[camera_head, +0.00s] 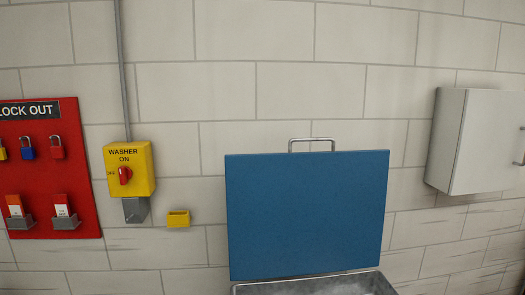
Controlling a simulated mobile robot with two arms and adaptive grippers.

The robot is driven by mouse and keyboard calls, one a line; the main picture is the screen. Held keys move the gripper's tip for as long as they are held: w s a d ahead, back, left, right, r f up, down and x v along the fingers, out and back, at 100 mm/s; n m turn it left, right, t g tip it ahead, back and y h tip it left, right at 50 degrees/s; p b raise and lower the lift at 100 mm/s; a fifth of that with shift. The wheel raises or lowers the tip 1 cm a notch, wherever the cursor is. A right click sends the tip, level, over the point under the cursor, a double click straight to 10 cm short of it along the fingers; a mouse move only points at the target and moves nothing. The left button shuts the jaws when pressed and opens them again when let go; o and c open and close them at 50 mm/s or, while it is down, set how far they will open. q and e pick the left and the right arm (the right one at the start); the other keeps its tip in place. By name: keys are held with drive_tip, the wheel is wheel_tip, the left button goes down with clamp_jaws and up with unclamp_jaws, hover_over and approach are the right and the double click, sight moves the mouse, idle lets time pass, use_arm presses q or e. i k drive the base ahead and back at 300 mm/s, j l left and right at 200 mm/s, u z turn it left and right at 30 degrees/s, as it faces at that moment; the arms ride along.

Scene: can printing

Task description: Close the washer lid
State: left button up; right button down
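The washer lid (307,215) is a flat blue panel standing open and nearly upright in the middle of the head view. A grey metal handle (312,141) sticks up from its top edge. Below the lid, the grey rim of the washer (240,290) shows at the bottom edge of the view, with a pale, mottled interior partly visible. The rest of the washer is cut off. Neither of my grippers shows in this view.
A yellow washer switch box (130,169) with a red knob is on the brick wall to the left, with a small yellow holder (178,219) beside it. A red lockout board (49,170) hangs far left. A white cabinet (477,141) juts from the wall at right.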

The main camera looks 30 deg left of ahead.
sight(290, 214)
drive_tip(key=i+j+u, duration=0.1)
drive_tip(key=u, duration=0.3)
drive_tip(key=i+u, duration=0.3)
drive_tip(key=u, duration=0.15)
drive_tip(key=l+u, duration=0.8)
drive_tip(key=k+j, duration=0.05)
